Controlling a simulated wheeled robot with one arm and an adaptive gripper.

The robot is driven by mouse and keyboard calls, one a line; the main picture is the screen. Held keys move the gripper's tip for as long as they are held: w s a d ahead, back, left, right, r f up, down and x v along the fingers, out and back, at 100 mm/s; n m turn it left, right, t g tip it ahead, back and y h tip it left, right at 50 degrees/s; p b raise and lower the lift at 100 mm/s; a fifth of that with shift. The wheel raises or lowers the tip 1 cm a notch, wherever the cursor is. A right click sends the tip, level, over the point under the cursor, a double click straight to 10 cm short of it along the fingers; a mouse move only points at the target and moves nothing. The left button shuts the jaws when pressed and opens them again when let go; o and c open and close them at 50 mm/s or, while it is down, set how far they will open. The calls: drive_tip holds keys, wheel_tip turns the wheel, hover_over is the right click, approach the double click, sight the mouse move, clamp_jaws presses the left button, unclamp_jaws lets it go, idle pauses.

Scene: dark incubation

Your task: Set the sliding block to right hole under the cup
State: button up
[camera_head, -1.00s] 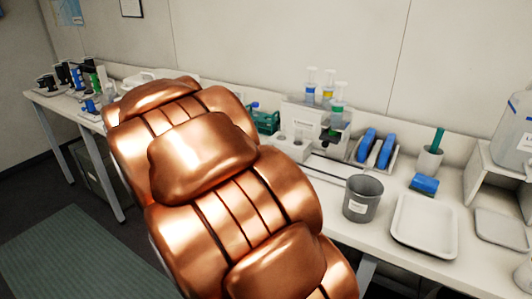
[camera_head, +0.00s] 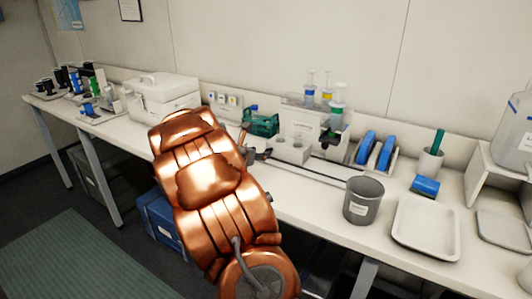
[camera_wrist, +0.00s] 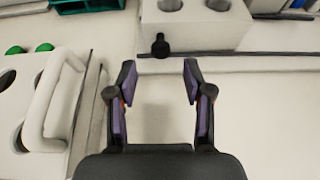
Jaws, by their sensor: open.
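The white sliding block (camera_head: 290,150) with two round holes in its top stands near the back of the bench. It shows at the top of the wrist view (camera_wrist: 195,30), with a black knob (camera_wrist: 160,46) at its front. My gripper (camera_wrist: 160,82) is open and empty. Its fingers point toward the knob, which lies beyond and between the fingertips, apart from them. In the head view my gripper (camera_head: 257,154) is just left of and in front of the block. Pump bottles (camera_head: 337,98) stand behind the block. Which cup the task means is unclear.
A grey bucket (camera_head: 363,202) and a white tray (camera_head: 425,226) stand right on the bench. A green rack (camera_head: 262,124) is behind my gripper.

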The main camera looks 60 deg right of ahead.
sight(287, 152)
drive_tip(key=shift+p+x, duration=0.3)
drive_tip(key=shift+x, duration=2.4)
drive_tip(key=shift+s, duration=0.1)
clamp_jaws()
